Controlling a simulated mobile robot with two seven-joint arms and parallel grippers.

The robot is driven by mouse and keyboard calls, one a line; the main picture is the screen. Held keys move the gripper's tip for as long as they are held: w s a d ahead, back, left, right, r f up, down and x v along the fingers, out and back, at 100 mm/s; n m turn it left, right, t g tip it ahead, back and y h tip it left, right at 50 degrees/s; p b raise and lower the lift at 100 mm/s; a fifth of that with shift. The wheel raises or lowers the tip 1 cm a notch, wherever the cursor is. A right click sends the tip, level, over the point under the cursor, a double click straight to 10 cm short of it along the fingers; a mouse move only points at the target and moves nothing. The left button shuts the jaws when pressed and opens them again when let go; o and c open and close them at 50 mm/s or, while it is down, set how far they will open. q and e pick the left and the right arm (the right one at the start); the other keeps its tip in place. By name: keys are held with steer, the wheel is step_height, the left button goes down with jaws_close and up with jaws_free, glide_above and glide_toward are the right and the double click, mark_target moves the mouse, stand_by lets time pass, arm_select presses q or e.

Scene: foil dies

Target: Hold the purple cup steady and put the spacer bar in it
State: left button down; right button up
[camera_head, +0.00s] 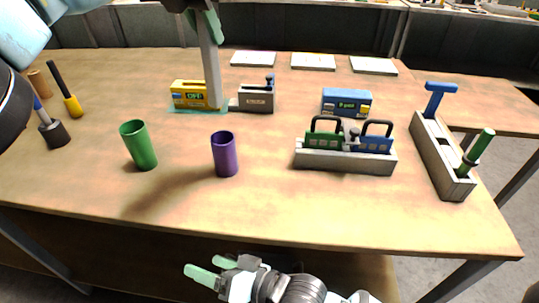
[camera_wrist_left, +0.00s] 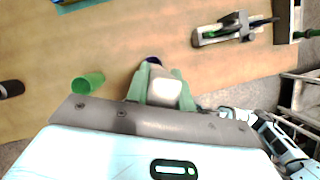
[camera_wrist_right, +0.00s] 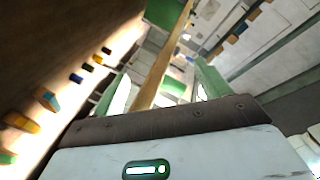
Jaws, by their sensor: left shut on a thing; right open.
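The purple cup (camera_head: 225,158) stands upright on the table near its front edge, just right of a green cup. My left gripper (camera_head: 204,18) is shut on a long grey bar (camera_head: 210,68), which I take to be the spacer bar. The bar hangs nearly upright. In the left wrist view the bar's end (camera_wrist_left: 164,88) sits between the green fingers, and the cup's dark rim (camera_wrist_left: 153,60) shows partly hidden behind it. My right gripper (camera_head: 207,272) is open and empty in front of the table, apart from the cup.
The green cup (camera_head: 139,146) stands left of the purple cup. A yellow device (camera_head: 190,92) and a grey holder (camera_head: 257,98) stand behind. A grey tray (camera_head: 345,161) with green and blue handled blocks is right. A long rack (camera_head: 436,155) is far right. Tools stand far left.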

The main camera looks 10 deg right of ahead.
mark_target(234, 156)
steer(key=w+a+r+n+g+y, duration=0.1)
steer(key=w+a+r+n+g, duration=0.25)
steer(key=r, duration=0.55)
steer(key=shift+n+t+h, duration=0.35)
steer(key=shift+n+h, duration=0.45)
steer(key=shift+n, duration=0.15)
steer(key=w+d, duration=0.5)
steer(key=w+d+r, duration=0.1)
steer(key=w+d, duration=0.1)
steer(key=w, duration=0.1)
steer(key=shift+d, duration=0.35)
steer(key=w+d+r+n+t+h, duration=0.2)
steer(key=w+d+n, duration=0.3)
steer(key=d, duration=0.6)
steer(key=shift+m, duration=0.7)
steer(key=x, duration=1.2)
steer(key=shift+w+f, duration=0.1)
steer(key=shift+w, duration=0.5)
